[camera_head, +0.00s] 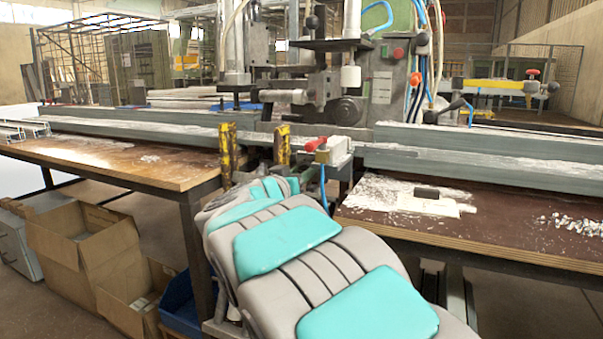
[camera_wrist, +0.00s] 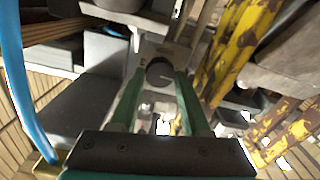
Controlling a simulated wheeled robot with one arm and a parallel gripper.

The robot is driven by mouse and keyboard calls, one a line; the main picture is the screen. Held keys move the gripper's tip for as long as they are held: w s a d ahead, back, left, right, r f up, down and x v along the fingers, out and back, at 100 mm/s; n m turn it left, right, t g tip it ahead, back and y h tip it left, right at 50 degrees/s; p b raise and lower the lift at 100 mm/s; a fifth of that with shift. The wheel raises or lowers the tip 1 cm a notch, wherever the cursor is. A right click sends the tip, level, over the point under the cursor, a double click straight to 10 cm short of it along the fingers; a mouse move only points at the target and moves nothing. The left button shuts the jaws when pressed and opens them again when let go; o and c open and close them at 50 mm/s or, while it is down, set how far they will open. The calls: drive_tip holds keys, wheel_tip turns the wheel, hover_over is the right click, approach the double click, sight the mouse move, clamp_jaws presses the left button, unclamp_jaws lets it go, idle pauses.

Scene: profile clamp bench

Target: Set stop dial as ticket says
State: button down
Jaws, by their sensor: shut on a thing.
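In the wrist view, a small dark round dial (camera_wrist: 160,71) with a pale mark on its face sits on a light grey plate. The two green fingers of my gripper (camera_wrist: 160,82) reach up to it, one on each side, and are shut on it. In the head view my grey and teal arm covers my gripper and the dial. A pale sheet (camera_head: 432,207) lies on the right bench under a dark block; I cannot tell whether it is the ticket, and no writing on it is readable.
Two worn yellow posts (camera_head: 228,157) stand close by the arm; they also show in the wrist view (camera_wrist: 238,50). A red knob (camera_head: 315,144) is near the arm's far end. A blue hose (camera_wrist: 17,85) runs at left. Cardboard boxes (camera_head: 80,239) stand on the floor.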

drive_tip(key=shift+d+f+m+b, duration=0.15)
drive_tip(key=shift+m+b, duration=2.4)
drive_tip(key=shift+m, duration=3.25)
drive_tip(key=shift+f+m+b, duration=0.15)
drive_tip(key=shift+m+b, duration=2.35)
drive_tip(key=shift+m, duration=3.6)
drive_tip(key=c, duration=0.7)
unclamp_jaws()
drive_tip(key=shift+o, duration=0.2)
drive_tip(key=shift+s+r, duration=0.1)
drive_tip(key=shift+s, duration=0.05)
